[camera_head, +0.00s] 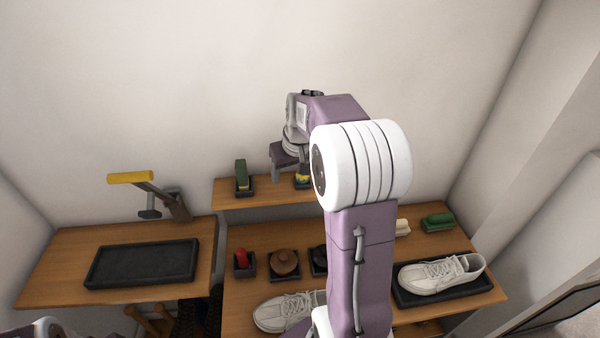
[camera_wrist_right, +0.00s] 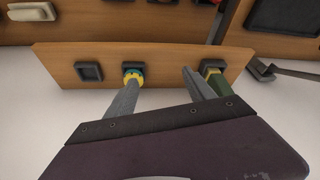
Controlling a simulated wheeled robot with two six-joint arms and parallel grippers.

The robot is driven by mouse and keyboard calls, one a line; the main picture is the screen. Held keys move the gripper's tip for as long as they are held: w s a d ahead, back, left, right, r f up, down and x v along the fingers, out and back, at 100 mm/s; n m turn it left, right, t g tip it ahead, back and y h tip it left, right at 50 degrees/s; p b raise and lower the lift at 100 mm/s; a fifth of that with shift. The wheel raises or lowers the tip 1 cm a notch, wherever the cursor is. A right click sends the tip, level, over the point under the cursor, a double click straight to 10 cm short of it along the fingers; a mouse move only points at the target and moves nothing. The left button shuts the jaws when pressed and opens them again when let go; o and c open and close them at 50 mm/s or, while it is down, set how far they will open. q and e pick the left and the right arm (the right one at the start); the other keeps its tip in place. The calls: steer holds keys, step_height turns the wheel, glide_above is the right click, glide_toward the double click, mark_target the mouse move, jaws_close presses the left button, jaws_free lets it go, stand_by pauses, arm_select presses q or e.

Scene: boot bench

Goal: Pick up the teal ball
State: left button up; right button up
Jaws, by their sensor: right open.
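A small yellow and teal thing (camera_wrist_right: 133,73) sits in a dark square holder on the narrow wooden shelf in the right wrist view. Its teal part is mostly hidden, so I cannot tell whether it is a ball. Its yellow part (camera_head: 302,179) shows in the head view below the gripper. My right gripper (camera_wrist_right: 162,78) is open and empty. One finger overlaps the yellow and teal thing in the wrist view; the other is near the green brush (camera_wrist_right: 214,74). I cannot tell whether either finger touches anything. My left gripper is out of view.
The green brush (camera_head: 241,173) stands in a holder left of the gripper. An empty holder (camera_wrist_right: 89,72) is on the shelf. Below are a red item (camera_head: 241,257), a brown round item (camera_head: 284,262) and white shoes (camera_head: 440,273). A black tray (camera_head: 142,264) lies at left.

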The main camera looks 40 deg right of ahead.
steer(key=m, duration=0.1)
glide_toward(303, 179)
steer(key=w+d, duration=0.1)
steer(key=w+f, duration=0.1)
steer(key=f+p, duration=0.1)
steer(key=f, duration=0.1)
steer(key=shift+w+d+f+h+p, duration=0.1)
steer(key=shift+w+h+p, duration=0.2)
steer(key=shift+w, duration=0.1)
steer(key=p+x, duration=0.2)
steer(key=x, duration=0.2)
steer(key=shift+w+f, duration=0.1)
steer(key=shift+f, duration=0.25)
steer(key=shift+w+f, duration=0.15)
steer(key=shift+w, duration=0.05)
steer(key=shift+s, duration=0.15)
steer(key=c, duration=1.3)
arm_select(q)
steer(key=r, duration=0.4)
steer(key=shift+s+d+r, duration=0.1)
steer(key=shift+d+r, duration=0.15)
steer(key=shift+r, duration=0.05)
arm_select(e)
steer(key=shift+o, duration=0.2)
